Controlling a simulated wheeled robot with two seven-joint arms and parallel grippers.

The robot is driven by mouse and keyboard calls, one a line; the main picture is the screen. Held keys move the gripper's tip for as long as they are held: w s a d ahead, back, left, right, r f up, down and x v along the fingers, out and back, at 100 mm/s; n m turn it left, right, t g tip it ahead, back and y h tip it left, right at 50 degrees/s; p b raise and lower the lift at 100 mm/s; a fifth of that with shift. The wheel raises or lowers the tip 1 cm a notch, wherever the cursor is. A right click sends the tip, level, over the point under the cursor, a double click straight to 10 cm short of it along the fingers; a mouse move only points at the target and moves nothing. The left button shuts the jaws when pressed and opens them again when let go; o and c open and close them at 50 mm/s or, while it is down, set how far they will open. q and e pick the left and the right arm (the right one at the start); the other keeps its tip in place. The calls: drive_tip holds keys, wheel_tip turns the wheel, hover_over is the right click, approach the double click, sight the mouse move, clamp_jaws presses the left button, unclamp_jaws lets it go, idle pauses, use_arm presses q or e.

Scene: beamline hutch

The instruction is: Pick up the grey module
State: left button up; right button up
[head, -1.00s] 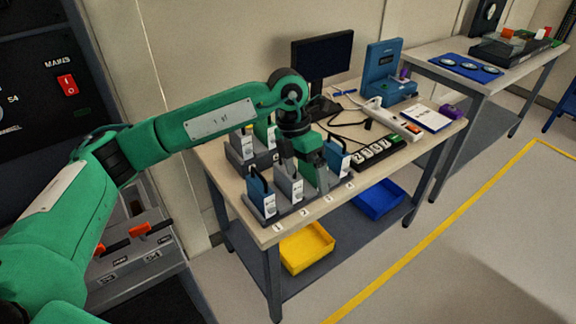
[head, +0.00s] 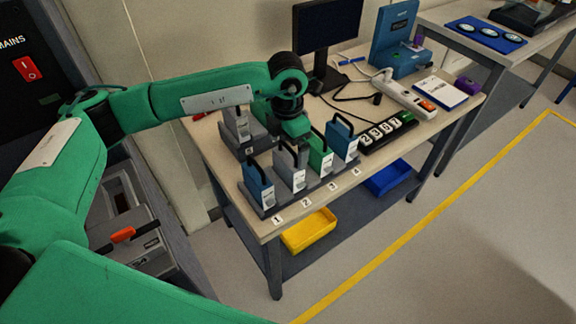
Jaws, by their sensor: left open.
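A grey module (head: 291,176) with a dark handle and white label stands upright at position 2 of the front rack, between a blue module (head: 258,190) at 1 and a green module (head: 319,158) at 3. A second blue module (head: 343,142) stands at 4. Another grey module (head: 238,128) stands in the rear rack, partly covered by my arm. My left gripper (head: 296,133) is open and points down just behind the front row, near the grey and green modules. Its fingertips are mostly hidden, and I see no module held. My right gripper is out of view.
On the table (head: 425,128) are a monitor (head: 327,28), a numbered black strip (head: 386,133), a white power strip (head: 408,97), cables and a blue device (head: 392,40). A yellow bin (head: 308,232) and blue bin (head: 388,177) sit on the shelf below. The floor at right is clear.

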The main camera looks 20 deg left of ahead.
sight(288, 157)
use_arm(q)
wheel_tip(288, 157, down, 4)
drive_tip(key=shift+s+d+p, duration=0.1)
drive_tip(key=shift+d+p, duration=0.05)
drive_tip(key=shift+p, duration=0.45)
drive_tip(key=shift+f, duration=0.65)
drive_tip(key=c, duration=0.8)
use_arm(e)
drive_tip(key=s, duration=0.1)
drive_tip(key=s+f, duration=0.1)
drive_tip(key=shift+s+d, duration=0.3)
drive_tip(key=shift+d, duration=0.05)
use_arm(q)
drive_tip(key=shift+r, duration=0.1)
drive_tip(key=shift+r, duration=0.5)
wheel_tip(288, 157, up, 5)
drive_tip(key=shift+f+b, duration=0.1)
drive_tip(key=shift+b, duration=0.3)
wheel_tip(288, 157, up, 14)
drive_tip(key=shift+r+b, duration=0.1)
drive_tip(key=shift+b, duration=0.6)
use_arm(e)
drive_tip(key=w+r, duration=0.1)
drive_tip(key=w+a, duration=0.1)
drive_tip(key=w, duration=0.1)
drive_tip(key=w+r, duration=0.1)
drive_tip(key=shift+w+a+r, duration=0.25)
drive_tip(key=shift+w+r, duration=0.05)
